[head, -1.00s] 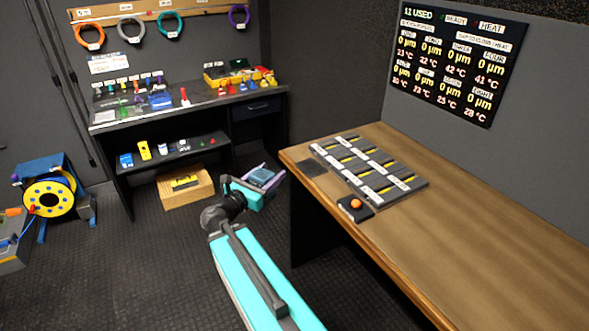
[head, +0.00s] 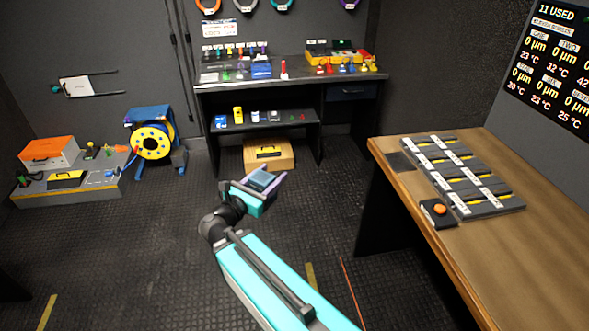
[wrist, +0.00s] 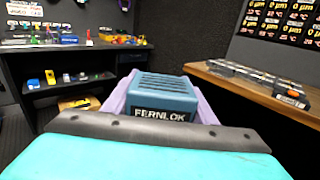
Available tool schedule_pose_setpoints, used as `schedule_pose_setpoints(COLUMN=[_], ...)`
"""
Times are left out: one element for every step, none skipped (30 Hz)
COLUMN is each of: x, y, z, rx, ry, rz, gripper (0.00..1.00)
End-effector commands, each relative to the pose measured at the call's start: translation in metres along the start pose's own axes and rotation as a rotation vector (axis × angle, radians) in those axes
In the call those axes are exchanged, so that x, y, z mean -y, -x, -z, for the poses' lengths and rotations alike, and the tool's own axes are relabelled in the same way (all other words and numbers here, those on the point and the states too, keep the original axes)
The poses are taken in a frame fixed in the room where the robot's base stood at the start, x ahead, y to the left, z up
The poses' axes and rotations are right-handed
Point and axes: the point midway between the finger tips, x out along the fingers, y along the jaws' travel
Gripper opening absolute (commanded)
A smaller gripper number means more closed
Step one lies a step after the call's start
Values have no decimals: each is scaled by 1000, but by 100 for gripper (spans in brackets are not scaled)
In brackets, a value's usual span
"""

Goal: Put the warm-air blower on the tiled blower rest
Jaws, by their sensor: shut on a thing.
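My gripper (head: 264,184) has pale purple fingers and is shut on a blue slatted box lettered FERNLOK, which looks like the warm-air blower (wrist: 165,95). One finger lies along each side of it, and it is held up over open floor, clear of any surface. Its underside is hidden.
A grid of dark labelled pads (head: 465,175) and an orange-button box (head: 438,212) sit on the desk. A cluttered dark workbench (head: 215,93) stands at the back, with a wooden crate (head: 285,158) below. A yellow cable reel (head: 152,142) and low bench (head: 80,192) are left. The middle floor is clear.

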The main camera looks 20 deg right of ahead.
Motion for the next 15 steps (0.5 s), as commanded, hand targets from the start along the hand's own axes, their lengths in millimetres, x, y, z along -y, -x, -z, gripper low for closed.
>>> schedule_pose_setpoints(x=[-9,-13,-18,-22,-25,-30,-32,-34,-37,-38,-40,-41,-42,-42,-43], y=[13,20,29,35,40,48,52,57,62,65,68,70,72,73,74], z=[1,2,3,3,4,5,5,6,6,6,6,7,7,7,7], rx=[2,3,3,3,4,4,5,5,5,6,6,6,6,6,6], ry=[1,1,1,1,1,1,1,1,1,0,0,0,0,0,0], rz=[-20,-30,-43,-52,-60,-71,-77,-83,-90,-94,-97,-101,-103,-105,-106], gripper=[12,12,12,12,12,12,12,12,12,12,12,12,12,12,12])
